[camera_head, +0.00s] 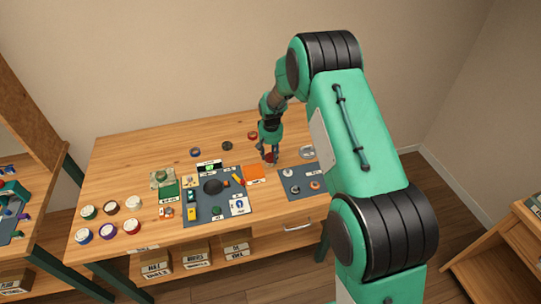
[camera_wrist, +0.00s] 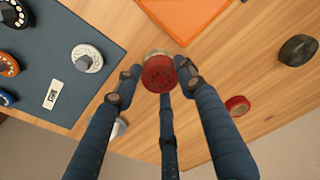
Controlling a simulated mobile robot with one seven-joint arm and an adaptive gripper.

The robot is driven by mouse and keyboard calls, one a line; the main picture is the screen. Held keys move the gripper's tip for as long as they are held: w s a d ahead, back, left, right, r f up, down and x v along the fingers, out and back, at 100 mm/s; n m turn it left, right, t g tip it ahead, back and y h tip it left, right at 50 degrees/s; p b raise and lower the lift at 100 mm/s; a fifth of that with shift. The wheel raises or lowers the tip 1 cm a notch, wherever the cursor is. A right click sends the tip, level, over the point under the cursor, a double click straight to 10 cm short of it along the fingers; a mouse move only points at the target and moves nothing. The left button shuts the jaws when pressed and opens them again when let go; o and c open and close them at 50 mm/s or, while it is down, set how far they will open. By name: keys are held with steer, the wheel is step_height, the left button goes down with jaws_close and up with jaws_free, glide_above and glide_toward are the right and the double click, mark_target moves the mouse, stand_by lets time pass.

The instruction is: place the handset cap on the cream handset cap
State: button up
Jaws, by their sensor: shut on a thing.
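My gripper (camera_wrist: 160,85) is shut on a red, round handset cap (camera_wrist: 160,74) with small holes in its face. A pale, cream-white rim (camera_wrist: 157,53) shows at the cap's upper edge; I cannot tell whether it is a separate cream cap or part of the same piece. In the head view my gripper (camera_head: 269,153) is low over the bench, right of the orange mat, with a red bit of the cap (camera_head: 270,158) showing at its fingertips. The cap's height above the wood is unclear.
The orange mat (camera_wrist: 185,14) and dark mat with dial parts (camera_wrist: 40,60) lie close by. A black disc (camera_wrist: 298,50) and another red round piece (camera_wrist: 237,105) stand right in the wrist view. A pale dish (camera_head: 307,152) is right of my gripper. Several round pots stand at left.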

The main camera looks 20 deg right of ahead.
mark_target(271, 159)
steer(key=shift+f, duration=0.15)
steer(key=o, duration=1)
step_height(271, 159, up, 12)
steer(key=s+p, duration=0.1)
steer(key=p, duration=0.1)
steer(key=shift+s, duration=0.15)
steer(key=shift+a+r, duration=0.1)
steer(key=shift+r, duration=0.15)
